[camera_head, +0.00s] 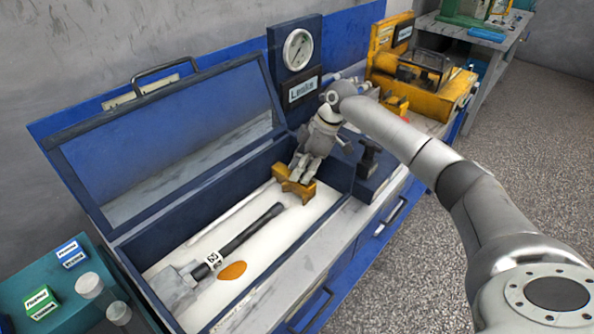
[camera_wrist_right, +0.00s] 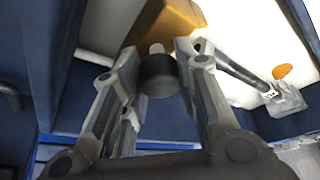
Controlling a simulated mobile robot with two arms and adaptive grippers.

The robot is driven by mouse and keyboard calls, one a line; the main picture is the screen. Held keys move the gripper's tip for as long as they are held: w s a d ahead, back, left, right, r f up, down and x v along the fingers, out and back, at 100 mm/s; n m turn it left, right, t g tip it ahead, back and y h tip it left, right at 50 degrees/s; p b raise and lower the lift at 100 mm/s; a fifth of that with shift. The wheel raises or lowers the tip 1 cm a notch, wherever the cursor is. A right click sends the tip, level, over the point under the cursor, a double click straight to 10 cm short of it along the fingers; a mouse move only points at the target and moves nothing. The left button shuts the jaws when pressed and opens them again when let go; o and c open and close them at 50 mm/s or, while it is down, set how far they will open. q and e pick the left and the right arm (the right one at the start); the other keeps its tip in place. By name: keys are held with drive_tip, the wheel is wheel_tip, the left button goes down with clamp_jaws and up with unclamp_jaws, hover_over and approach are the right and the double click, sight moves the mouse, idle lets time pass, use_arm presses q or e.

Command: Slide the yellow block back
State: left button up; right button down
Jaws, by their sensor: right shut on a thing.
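The yellow block (camera_head: 293,190) is low inside the open blue box (camera_head: 325,215), near its right end, at the end of a thin pale rod (camera_head: 232,213). My right gripper (camera_head: 297,172) reaches down into the box and is shut at the block. In the right wrist view, the yellow block (camera_wrist_right: 170,30) lies just beyond the fingertips of the right gripper (camera_wrist_right: 158,58). A dark round knob (camera_wrist_right: 159,76) with a pale tip sits between the fingers; its join to the block is hard to see. My left gripper is not in view.
A dark-handled tool (camera_head: 240,238) and an orange patch (camera_head: 232,271) are on the box's white floor. The raised lid (camera_head: 165,140) stands behind. A gauge (camera_head: 298,49) and yellow machine (camera_head: 440,90) stand to the right.

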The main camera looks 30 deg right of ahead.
drive_tip(key=c, duration=1.1)
unclamp_jaws()
drive_tip(key=v, duration=1.2)
drive_tip(key=shift+c, duration=0.4)
